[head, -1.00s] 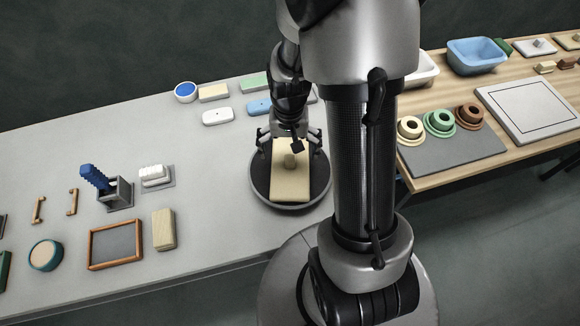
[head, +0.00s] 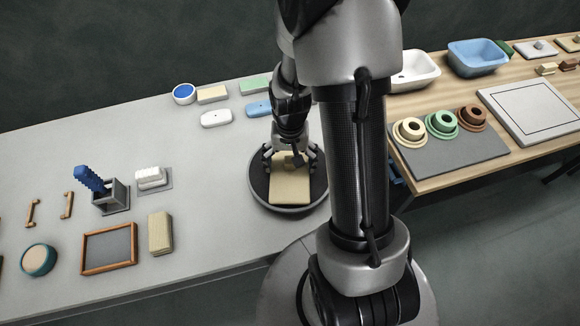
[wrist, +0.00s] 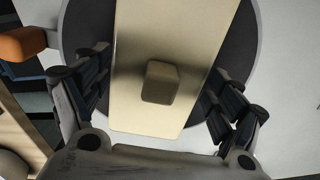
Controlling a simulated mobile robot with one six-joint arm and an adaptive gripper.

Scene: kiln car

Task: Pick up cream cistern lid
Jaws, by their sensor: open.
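The cream cistern lid (head: 290,190) is a flat rectangular slab on a dark round turntable (head: 262,186) on the grey table. In the wrist view the lid (wrist: 135,105) runs lengthwise between my fingers, with a small block-shaped knob (wrist: 160,82) on its top. My gripper (head: 292,160) is over the far part of the lid, pointing down. In the wrist view my gripper (wrist: 157,95) is open, with one finger on each side of the knob. I cannot tell whether the fingers touch the lid's edges.
White (head: 216,118) and blue (head: 258,109) lids lie behind my gripper. A framed dark slate (head: 109,248), a cream block (head: 160,233) and a brush holder (head: 111,197) stand at left. A wooden table (head: 440,178) with basins and ring-shaped pieces is at right.

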